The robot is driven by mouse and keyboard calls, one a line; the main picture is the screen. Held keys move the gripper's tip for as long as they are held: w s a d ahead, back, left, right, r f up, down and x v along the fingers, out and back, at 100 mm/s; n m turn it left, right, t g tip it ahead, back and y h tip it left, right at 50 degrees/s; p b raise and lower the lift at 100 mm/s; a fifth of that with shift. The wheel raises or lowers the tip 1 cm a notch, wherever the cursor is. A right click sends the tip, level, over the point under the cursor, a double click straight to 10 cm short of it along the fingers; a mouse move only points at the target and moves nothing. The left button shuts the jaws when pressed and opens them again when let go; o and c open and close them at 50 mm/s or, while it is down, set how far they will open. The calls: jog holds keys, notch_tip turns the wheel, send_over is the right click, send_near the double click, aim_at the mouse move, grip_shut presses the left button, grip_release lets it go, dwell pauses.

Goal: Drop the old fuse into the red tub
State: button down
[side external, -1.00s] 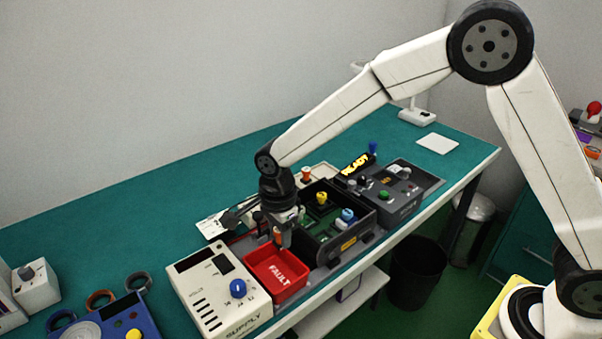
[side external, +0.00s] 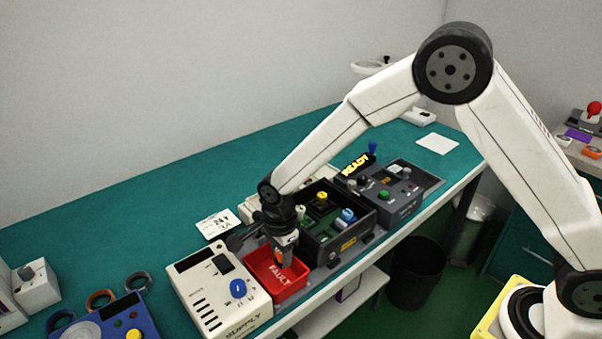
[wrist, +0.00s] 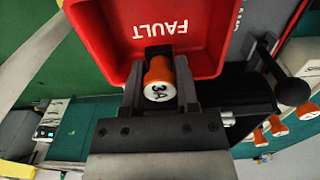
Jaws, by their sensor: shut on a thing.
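The old fuse (wrist: 158,80) is an orange cylinder with a white end marked 3A, seen in the wrist view. My gripper (wrist: 160,95) is shut on it, one dark finger on each side. The red tub (wrist: 205,62), lettered FAULT, lies beyond the fuse in the wrist view. In the side view, my gripper (side external: 284,252) points down over the red tub (side external: 280,286), its tip at the tub's back part. I cannot tell how far the fuse's lower end reaches into the tub.
The cream SUPPLY unit (side external: 215,292) with a blue knob stands left of the tub. A dark open box (side external: 345,243) with yellow and blue parts stands to the right. Several orange fuses (wrist: 278,126) show in the wrist view. A black lever (wrist: 290,88) is close by.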

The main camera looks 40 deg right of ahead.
aim_at(289, 271)
jog(key=shift+c, duration=1.4)
grip_release()
jog(key=shift+r, duration=3.85)
jog(key=shift+d, duration=0.1)
jog(key=s+d+n+t, duration=0.2)
jog(key=s+d+n, duration=1.3)
jog(key=n, duration=0.3)
jog(key=shift+s+d+r+t, duration=0.35)
jog(key=shift+d+r, duration=0.1)
jog(key=shift+d, duration=0.25)
